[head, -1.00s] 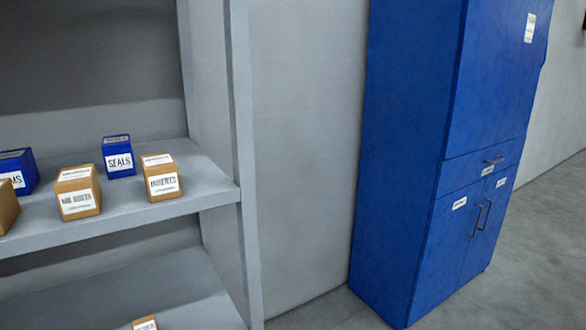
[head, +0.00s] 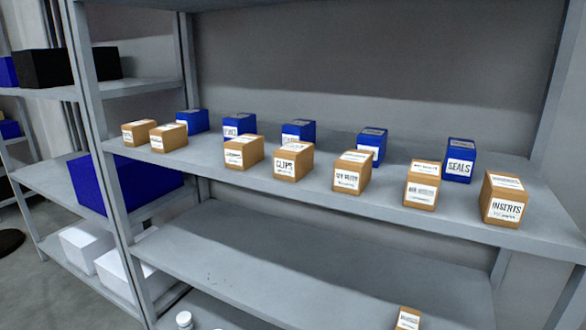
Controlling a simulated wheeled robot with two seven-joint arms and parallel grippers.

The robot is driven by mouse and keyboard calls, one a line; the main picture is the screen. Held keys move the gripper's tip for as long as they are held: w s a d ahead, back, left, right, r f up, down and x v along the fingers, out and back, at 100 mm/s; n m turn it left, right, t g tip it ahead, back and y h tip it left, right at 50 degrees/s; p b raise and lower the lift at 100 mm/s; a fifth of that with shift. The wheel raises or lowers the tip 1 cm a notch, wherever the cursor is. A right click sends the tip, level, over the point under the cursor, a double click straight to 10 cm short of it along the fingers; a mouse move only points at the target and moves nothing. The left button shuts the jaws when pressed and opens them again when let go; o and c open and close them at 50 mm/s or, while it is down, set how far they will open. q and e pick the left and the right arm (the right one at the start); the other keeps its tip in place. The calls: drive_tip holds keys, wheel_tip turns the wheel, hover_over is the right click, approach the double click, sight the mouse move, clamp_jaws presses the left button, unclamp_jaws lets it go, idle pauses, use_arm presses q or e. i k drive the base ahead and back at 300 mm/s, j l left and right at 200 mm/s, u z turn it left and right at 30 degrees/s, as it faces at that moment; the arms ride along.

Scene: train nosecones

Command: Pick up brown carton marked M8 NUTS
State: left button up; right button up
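Several brown cartons with white labels stand in a row along the front of the grey shelf (head: 250,185) in the head view. One carton right of the middle (head: 351,173) has a label that seems to end in NUTS; its first characters are too blurred to be sure of M8. The carton to its right (head: 421,186) has a label too blurred to read. The carton at the right end (head: 503,200) reads INSERTS. Another left of the middle (head: 292,162) seems to read CLIPS. Neither of my grippers shows.
Blue boxes, one marked SEALS (head: 459,162), stand behind the cartons. A lower shelf (head: 300,260) is mostly bare, with one brown carton (head: 407,319) at its front. A grey upright post (head: 100,140) separates a left bay holding a large blue bin (head: 145,184) and white boxes (head: 85,246).

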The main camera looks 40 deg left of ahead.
sight(353, 170)
drive_tip(key=u, duration=0.85)
drive_tip(key=l, duration=0.2)
drive_tip(key=i+u, duration=0.05)
